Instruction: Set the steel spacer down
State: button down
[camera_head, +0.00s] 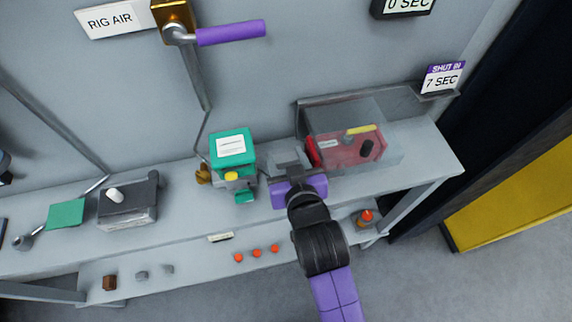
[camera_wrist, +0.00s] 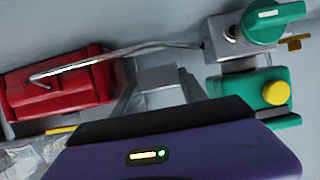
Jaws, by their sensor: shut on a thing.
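The steel spacer (camera_wrist: 160,78) is a plain grey block in the wrist view, held between the two grey fingers of my gripper (camera_wrist: 158,88). In the head view my purple gripper (camera_head: 289,165) is over the upper shelf, between the green actuator and the clear-covered red box. A grey shape at its tip there is too small to tell spacer from fingers. The spacer's underside is hidden, so I cannot tell whether it touches the shelf.
The green actuator (camera_head: 232,152) with a yellow knob stands left of my gripper. The red box (camera_head: 350,148) under a clear cover is close on the right. Small grey blocks (camera_head: 141,275), a brown block (camera_head: 109,283) and several orange-red caps (camera_head: 256,253) lie on the lower shelf (camera_head: 190,285).

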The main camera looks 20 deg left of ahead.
jog(key=shift+f, duration=2)
jog(key=shift+f, duration=0.15)
jog(key=c, duration=0.9)
grip_release()
